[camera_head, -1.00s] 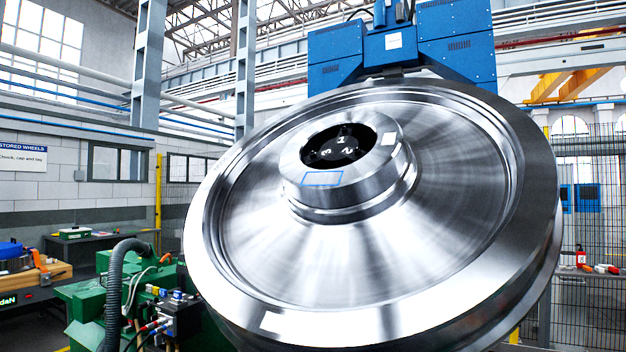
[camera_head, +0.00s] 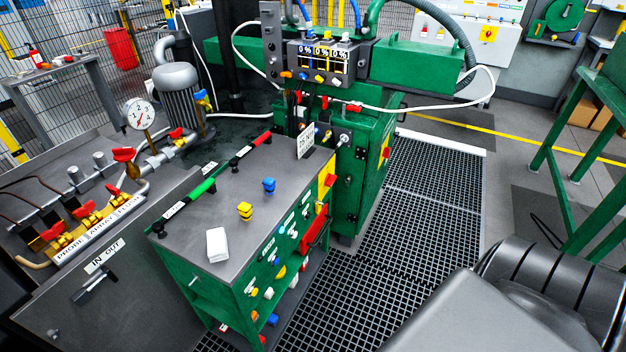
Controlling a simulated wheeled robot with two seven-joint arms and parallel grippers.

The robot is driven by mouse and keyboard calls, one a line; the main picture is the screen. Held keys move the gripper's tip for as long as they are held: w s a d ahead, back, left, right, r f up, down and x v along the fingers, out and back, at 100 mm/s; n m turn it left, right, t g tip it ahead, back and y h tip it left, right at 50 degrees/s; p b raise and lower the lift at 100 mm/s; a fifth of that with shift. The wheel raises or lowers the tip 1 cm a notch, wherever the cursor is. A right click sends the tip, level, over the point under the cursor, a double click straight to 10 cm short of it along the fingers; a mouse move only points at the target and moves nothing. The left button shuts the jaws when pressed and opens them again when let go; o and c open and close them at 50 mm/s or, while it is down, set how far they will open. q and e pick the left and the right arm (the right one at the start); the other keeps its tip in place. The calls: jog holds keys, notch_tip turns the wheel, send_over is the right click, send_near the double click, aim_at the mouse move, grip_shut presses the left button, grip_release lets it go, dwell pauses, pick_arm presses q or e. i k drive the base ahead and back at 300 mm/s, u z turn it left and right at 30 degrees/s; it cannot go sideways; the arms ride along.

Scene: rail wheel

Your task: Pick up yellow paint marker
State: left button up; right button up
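I cannot clearly make out a yellow paint marker in the head view. A small yellow block-like item (camera_head: 245,211) stands on the grey top of the green cabinet (camera_head: 188,238), near its middle. A similar blue item (camera_head: 269,185) stands just behind it to the right. A white block or stack of cards (camera_head: 217,244) lies near the cabinet's front left corner. Stick-like green (camera_head: 196,195) and red (camera_head: 240,155) items lie along the top's left edge; I cannot tell what they are. Neither of my grippers is in view.
A pipe bench with red valve handles and a gauge (camera_head: 139,114) stands at left. A green machine with a display (camera_head: 322,60) rises behind the cabinet. Floor grating (camera_head: 428,190) lies to the right, beside a green frame (camera_head: 566,190). A side bench (camera_head: 62,72) stands far left.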

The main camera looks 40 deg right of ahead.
aim_at(245, 209)
jog(key=z, duration=2.6)
jog(key=i, duration=1.75)
jog(key=u, duration=2.2)
